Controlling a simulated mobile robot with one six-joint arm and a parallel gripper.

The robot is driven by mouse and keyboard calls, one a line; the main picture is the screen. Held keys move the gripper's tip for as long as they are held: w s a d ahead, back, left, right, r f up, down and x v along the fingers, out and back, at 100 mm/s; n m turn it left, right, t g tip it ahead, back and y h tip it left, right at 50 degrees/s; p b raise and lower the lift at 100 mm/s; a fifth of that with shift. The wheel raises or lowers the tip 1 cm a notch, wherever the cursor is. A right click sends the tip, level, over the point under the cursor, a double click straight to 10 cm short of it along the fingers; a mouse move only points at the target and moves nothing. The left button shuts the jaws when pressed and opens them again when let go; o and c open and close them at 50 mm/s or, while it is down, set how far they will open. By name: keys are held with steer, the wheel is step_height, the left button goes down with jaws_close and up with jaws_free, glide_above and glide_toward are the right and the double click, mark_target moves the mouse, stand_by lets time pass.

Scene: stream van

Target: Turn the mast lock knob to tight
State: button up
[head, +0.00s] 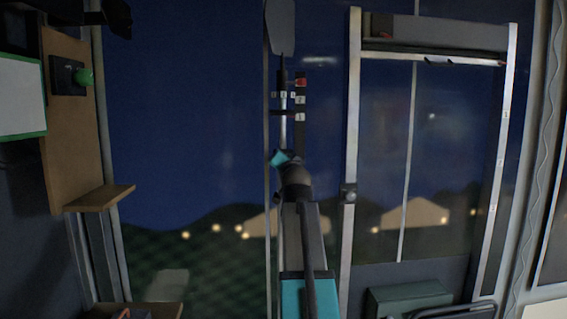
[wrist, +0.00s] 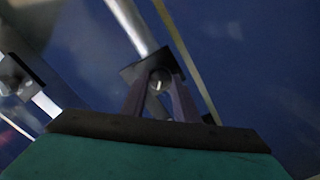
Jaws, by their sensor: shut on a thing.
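The mast (head: 283,128) is a thin grey pole standing upright in the middle of the head view. In the wrist view its metal tube (wrist: 132,28) runs up from a dark collar (wrist: 132,72). The lock knob (wrist: 158,80) is small, with a pale mark on its face, and sits at that collar. My gripper (wrist: 160,92) has its two dark fingers on either side of the knob, shut on it. In the head view my gripper (head: 281,154) is at the mast, and my wrist hides the knob. The knob's setting cannot be read.
A dark strip with a red label and pale labels (head: 300,100) stands just right of the mast. Further right is a metal-framed window (head: 353,110) with a small dark fitting (head: 348,192).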

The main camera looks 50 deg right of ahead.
steer(key=o, duration=0.9)
steer(key=shift+w+f, duration=0.25)
steer(key=shift+o, duration=0.8)
steer(key=shift+w+f, duration=0.1)
steer(key=shift+w, duration=0.05)
steer(key=b+v, duration=0.3)
steer(key=v, duration=1.1)
steer(key=shift+r, duration=0.2)
